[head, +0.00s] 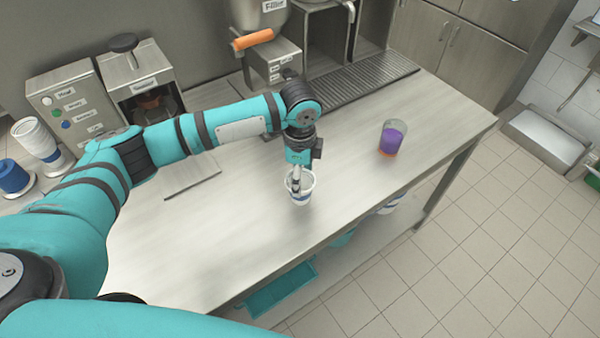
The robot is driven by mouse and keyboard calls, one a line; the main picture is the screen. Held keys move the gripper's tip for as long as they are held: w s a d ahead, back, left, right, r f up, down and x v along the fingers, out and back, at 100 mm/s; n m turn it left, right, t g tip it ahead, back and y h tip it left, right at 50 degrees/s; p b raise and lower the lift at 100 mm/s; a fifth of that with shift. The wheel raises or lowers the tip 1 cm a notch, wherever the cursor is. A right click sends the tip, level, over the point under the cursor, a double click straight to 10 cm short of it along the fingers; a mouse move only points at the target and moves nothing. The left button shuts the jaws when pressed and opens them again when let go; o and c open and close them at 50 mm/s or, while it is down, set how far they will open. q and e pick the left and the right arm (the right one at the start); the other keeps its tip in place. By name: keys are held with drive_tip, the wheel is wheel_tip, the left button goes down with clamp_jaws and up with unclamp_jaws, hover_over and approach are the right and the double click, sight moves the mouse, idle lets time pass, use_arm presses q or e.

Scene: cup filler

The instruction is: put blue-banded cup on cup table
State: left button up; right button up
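The white blue-banded cup (302,199) is upright near the front edge of the long steel-topped table (240,245). My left gripper (296,184) points down at the cup, with its fingers at the rim, and appears shut on it. The fingertips are small and partly hidden, and I cannot tell whether the cup touches the tabletop or hangs just above it. My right gripper is not in view. No table is clearly marked as the cup table.
A clear cup with purple contents (392,138) stands to the right. The filler machine (272,58) with an orange handle, a drip grate (365,85), a button box (75,105) and stacked cups (38,140) line the back. The tabletop between the cups is clear.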

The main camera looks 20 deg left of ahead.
use_arm(q)
drive_tip(key=o, duration=0.4)
drive_tip(key=shift+o, duration=0.3)
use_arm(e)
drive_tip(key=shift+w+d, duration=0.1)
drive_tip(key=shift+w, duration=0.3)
use_arm(q)
wheel_tip(320, 180, up, 12)
drive_tip(key=b, duration=0.2)
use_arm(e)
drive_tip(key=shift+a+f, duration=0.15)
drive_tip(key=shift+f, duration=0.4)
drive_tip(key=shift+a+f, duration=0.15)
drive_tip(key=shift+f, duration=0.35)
use_arm(q)
drive_tip(key=shift+r, duration=0.1)
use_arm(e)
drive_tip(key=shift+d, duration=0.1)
